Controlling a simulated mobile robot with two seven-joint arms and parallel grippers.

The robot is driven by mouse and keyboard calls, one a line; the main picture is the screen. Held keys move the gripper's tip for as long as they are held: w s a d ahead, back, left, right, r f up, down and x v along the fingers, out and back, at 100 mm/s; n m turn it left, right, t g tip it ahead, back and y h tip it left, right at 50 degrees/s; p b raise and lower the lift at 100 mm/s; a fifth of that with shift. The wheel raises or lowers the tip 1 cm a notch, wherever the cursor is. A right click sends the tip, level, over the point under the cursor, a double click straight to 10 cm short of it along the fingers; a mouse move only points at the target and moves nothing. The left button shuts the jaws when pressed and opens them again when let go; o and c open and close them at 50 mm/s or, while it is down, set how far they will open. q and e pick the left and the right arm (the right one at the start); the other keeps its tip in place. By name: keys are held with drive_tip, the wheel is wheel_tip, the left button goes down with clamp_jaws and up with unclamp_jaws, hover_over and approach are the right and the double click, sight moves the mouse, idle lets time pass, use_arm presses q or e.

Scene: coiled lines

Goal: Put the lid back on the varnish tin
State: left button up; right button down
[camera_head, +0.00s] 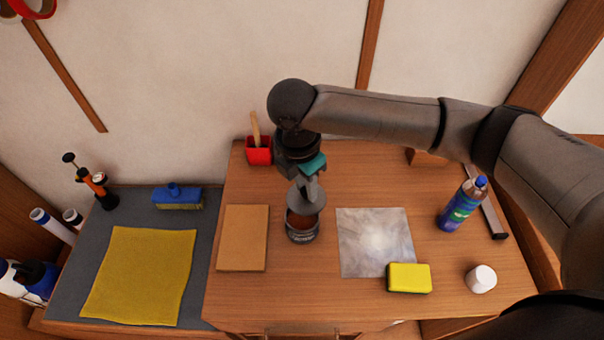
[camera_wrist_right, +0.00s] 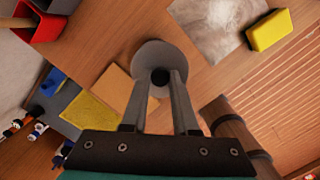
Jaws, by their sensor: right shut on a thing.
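The varnish tin (camera_head: 301,236) stands upright and open on the wooden worktop, with brown varnish showing inside. My right gripper (camera_head: 308,187) is shut on the knob of the round grey lid (camera_head: 304,205). The lid overlaps the far part of the tin's mouth in the head view; whether they touch I cannot tell. In the right wrist view, the lid (camera_wrist_right: 158,54) sits at the fingertips (camera_wrist_right: 160,78), with its dark knob between them, and the tin is hidden. My left gripper is not in view.
A tan board (camera_head: 242,238) lies left of the tin; a metallic sheet (camera_head: 372,238) lies right. A yellow sponge (camera_head: 409,278), white cup-like object (camera_head: 481,279) and blue bottle (camera_head: 462,205) are farther right. A red container (camera_head: 259,152) stands behind. Worktop in front of the tin is clear.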

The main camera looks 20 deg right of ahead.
sight(302, 197)
drive_tip(key=n, duration=0.2)
drive_tip(key=n+p, duration=0.1)
drive_tip(key=shift+w+a+n, duration=0.1)
drive_tip(key=shift+a+n, duration=0.2)
drive_tip(key=shift+n, duration=0.1)
drive_tip(key=shift+f+n+p, duration=0.15)
drive_tip(key=shift+n+p, duration=0.2)
drive_tip(key=shift+n, duration=0.25)
wheel_tip(302, 197, down, 4)
drive_tip(key=b, duration=0.5)
drive_tip(key=shift+f+b, duration=0.35)
drive_tip(key=shift+b, duration=0.05)
drive_tip(key=shift+f, duration=0.8)
drive_tip(key=shift+p, duration=0.9)
drive_tip(key=shift+w+f+p, duration=0.1)
drive_tip(key=shift+f+p, duration=0.05)
drive_tip(key=shift+p, duration=0.65)
idle(0.9)
